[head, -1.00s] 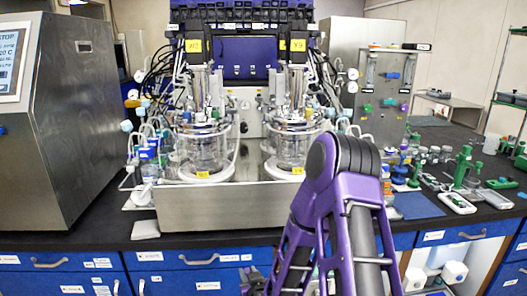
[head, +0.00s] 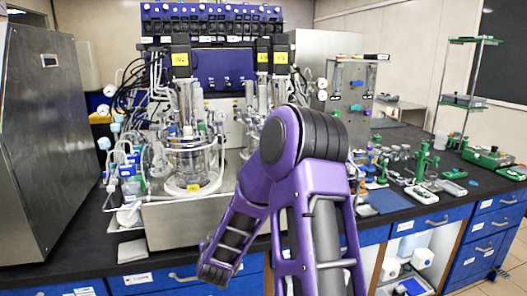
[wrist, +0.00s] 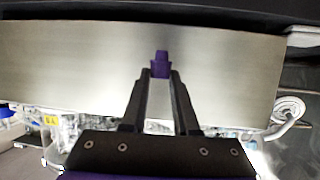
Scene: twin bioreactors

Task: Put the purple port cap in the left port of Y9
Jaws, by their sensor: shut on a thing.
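In the wrist view, my gripper (wrist: 160,78) is shut on the purple port cap (wrist: 160,58), which sticks out beyond the fingertips. The steel front (wrist: 70,60) of the bioreactor stand lies behind it in that view. In the head view, my gripper and the cap cannot be made out; my purple arm stands in front of the right reactor. The yellow label (head: 281,58) of the right reactor, Y9, shows at the top. Its glassware (head: 252,125) shows only partly beside my arm, and its ports cannot be told apart.
The left reactor's glass vessel (head: 190,165) stands clear of my arm, with tubes and small bottles at its left. A large steel cabinet (head: 45,150) stands at far left. Green stands (head: 422,162), small bottles and a blue mat (head: 386,201) occupy the bench at right.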

